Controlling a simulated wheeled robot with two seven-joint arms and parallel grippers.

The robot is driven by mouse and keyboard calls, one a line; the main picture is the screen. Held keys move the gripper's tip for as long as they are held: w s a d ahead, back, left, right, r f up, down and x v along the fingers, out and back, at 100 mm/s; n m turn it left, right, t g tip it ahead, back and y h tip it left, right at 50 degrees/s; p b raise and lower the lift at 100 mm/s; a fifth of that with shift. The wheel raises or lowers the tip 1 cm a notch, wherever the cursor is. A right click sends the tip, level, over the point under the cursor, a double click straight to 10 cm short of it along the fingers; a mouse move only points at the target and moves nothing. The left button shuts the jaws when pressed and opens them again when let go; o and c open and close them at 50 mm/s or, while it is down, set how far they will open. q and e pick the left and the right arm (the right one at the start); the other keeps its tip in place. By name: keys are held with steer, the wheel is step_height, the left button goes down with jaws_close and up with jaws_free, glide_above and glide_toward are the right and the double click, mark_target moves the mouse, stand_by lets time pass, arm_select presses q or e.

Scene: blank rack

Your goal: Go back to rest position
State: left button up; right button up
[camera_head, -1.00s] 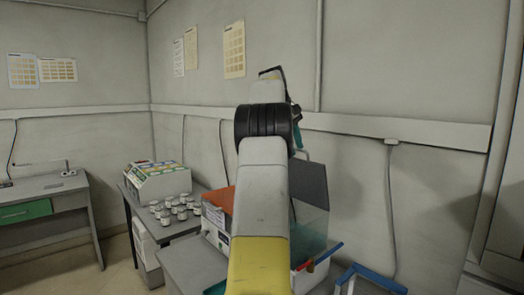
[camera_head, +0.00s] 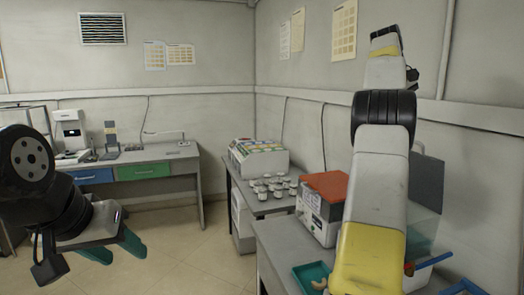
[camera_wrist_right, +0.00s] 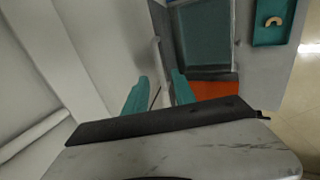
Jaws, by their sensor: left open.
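My left gripper (camera_head: 115,250) is at the left of the head view, with its teal fingers apart, pointing down over the floor. Nothing shows between them. My right arm rises across the right of the head view, and its gripper is mostly hidden there behind the arm. In the right wrist view my right gripper (camera_wrist_right: 160,82) has its two teal fingers apart. I see no object held between them, only the wall and a thin dark line behind.
A desk (camera_head: 165,154) with instruments stands at the back left. The floor between is clear.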

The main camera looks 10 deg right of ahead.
steer(key=s+a+f+t+y, duration=0.2)
steer(key=s+a, duration=0.1)
steer(key=a, duration=1.2)
steer(key=s+a+f+t+y, duration=0.1)
steer(key=s+a+t+y, duration=0.2)
steer(key=a, duration=1.1)
steer(key=s+a+f+y, duration=0.2)
steer(key=s+a+f, duration=1.2)
steer(key=a, duration=0.4)
steer(key=shift+s+t, duration=0.4)
